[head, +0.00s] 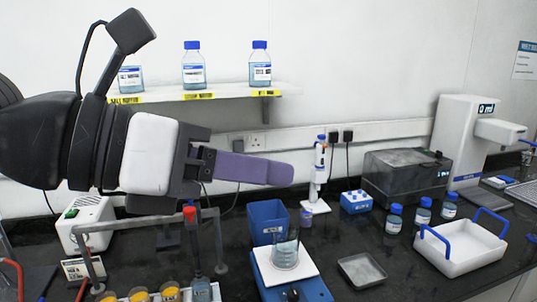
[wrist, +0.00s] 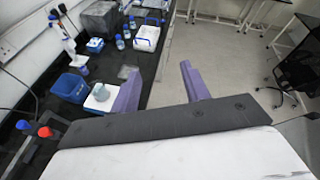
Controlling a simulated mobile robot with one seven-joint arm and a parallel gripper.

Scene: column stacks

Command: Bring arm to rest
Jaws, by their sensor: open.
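My gripper (head: 245,167) reaches in from the left in the head view, held above the black bench with its purple fingers pointing right. In the wrist view my gripper (wrist: 160,88) shows two purple fingers spread wide apart with nothing between them. The floor and the bench edge show beyond the fingers. In the head view one finger hides the other. My gripper touches no object that I can see.
A shelf (head: 215,93) with several blue-capped bottles is behind my arm. Below stand a beaker (head: 285,251) on a blue-based balance, a blue bin (head: 268,222) and a pipette stand (head: 316,207). A white tray (head: 462,262) with blue handles is at right.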

